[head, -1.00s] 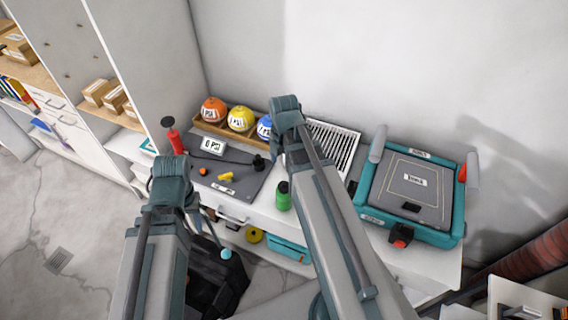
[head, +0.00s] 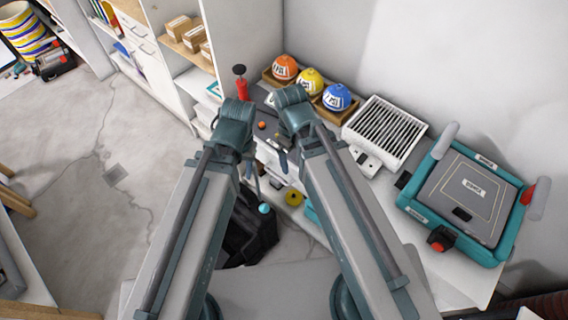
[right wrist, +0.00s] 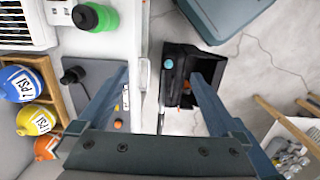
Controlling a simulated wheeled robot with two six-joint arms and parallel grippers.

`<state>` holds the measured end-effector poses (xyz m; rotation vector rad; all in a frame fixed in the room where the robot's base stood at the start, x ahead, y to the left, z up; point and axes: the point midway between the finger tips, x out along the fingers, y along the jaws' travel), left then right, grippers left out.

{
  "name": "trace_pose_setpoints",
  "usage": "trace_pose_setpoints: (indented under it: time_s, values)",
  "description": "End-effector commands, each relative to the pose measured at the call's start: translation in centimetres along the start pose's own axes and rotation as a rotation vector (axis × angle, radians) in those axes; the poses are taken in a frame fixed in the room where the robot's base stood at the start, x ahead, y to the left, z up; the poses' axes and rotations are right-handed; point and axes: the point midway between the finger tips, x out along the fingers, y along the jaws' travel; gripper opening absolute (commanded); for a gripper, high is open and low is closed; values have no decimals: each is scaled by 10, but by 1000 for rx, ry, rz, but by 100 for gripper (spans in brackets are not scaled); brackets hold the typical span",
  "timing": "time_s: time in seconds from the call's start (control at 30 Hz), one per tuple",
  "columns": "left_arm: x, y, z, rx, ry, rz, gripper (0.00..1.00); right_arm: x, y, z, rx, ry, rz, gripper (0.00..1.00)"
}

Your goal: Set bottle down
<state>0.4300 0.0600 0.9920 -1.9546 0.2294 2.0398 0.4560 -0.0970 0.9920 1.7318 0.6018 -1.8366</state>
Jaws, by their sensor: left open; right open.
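A green bottle with a black cap (right wrist: 103,18) stands on the white counter at the top left of the right wrist view. In the head view now I cannot make it out; my right arm covers that area. My right gripper (right wrist: 160,78) is open, with nothing between its two blue fingers, and is apart from the bottle. In the head view it is partly hidden behind its own wrist. My left gripper (head: 254,180) is mostly hidden behind its wrist, over the counter's front edge; I see nothing held in it.
Orange, yellow and blue balls (head: 337,97) sit in a wooden tray at the back. A white slatted unit (head: 385,130) and a teal-framed case (head: 468,195) stand to the right. A black open container (head: 250,235) is below the counter front. Open floor lies left.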

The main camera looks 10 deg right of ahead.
Motion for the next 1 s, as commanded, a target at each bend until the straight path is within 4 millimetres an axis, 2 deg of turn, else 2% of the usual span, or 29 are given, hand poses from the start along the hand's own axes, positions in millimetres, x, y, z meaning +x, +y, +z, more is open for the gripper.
trace_pose_setpoints:
  time_s: [0.03,0.1,0.3,0.97,1.0]
  values:
    - [0,0,0,0,0,0,45,-1,-13,-1,70,-3,5,100]
    - [0,0,0,0,0,0,45,-2,-24,-2,172,-6,12,100]
    - [0,0,0,0,0,0,45,-3,-43,-4,350,-11,25,100]
    - [0,0,0,0,0,0,45,-3,-45,-5,383,-11,27,100]
    - [0,0,0,0,0,0,45,-3,-45,-5,383,-11,27,93]
